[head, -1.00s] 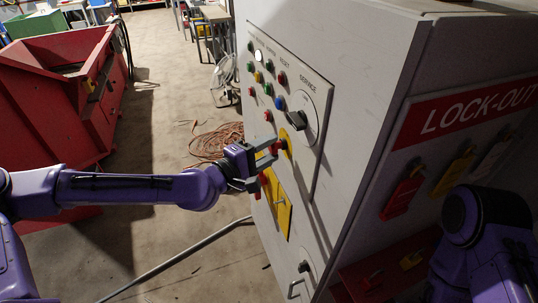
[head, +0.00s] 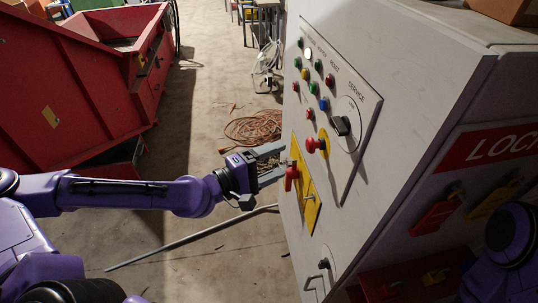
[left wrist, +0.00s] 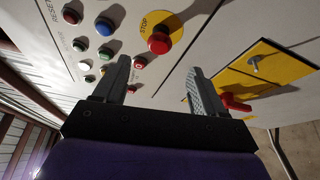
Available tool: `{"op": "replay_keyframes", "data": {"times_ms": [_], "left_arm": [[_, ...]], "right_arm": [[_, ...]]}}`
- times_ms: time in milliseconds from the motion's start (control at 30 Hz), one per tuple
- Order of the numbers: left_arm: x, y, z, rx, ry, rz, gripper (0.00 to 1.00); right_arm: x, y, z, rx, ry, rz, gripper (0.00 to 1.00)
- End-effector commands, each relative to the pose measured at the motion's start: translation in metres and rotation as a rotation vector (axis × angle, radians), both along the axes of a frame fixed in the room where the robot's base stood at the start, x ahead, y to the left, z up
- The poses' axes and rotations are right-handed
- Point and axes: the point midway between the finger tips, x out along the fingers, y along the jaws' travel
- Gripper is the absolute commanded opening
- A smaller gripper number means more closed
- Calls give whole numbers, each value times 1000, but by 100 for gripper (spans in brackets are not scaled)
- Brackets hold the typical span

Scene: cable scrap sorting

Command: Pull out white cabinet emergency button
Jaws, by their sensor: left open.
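The white cabinet (head: 415,75) stands at the right in the head view. Its red emergency button (head: 315,145) sits on a round yellow disc. In the left wrist view the red button (left wrist: 159,43) is on a yellow disc marked STOP, just beyond the fingertips. My left gripper (head: 283,161) is open and empty, left of and slightly below the button and apart from it. Its fingers (left wrist: 158,66) point toward the panel, with nothing between them. I cannot tell whether the button is in or out. My right arm (head: 510,235) shows at the right edge; its gripper is out of view.
A red switch handle (head: 290,176) on a yellow plate (head: 311,205) lies close to the lower left finger. A red container (head: 70,90) stands left. Orange cable (head: 255,128) lies on the floor.

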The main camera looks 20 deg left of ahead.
Motion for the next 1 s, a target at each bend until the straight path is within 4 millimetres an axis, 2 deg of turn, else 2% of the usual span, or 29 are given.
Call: {"op": "replay_keyframes", "data": {"times_ms": [33, 200, 800, 867, 933, 1000], "left_arm": [[-4, 3, 11, 1, 5, 2, 71], [-13, 9, 7, 2, 2, 0, 71], [-15, 9, 3, 13, -8, -2, 71], [-11, 16, 4, 19, -16, 39, 71], [-5, 30, -15, 5, 62, 133, 71], [-14, 21, -57, 31, 192, 158, 71]], "right_arm": [[0, 0, 22, -1, -1, 0, 0], [0, 0, 36, 0, -1, 0, 0], [0, 0, 35, -1, -1, 0, 0], [0, 0, 35, -1, -1, 0, 0], [0, 0, 35, -1, -1, 0, 0], [0, 0, 32, 0, -1, -1, 0]]}}
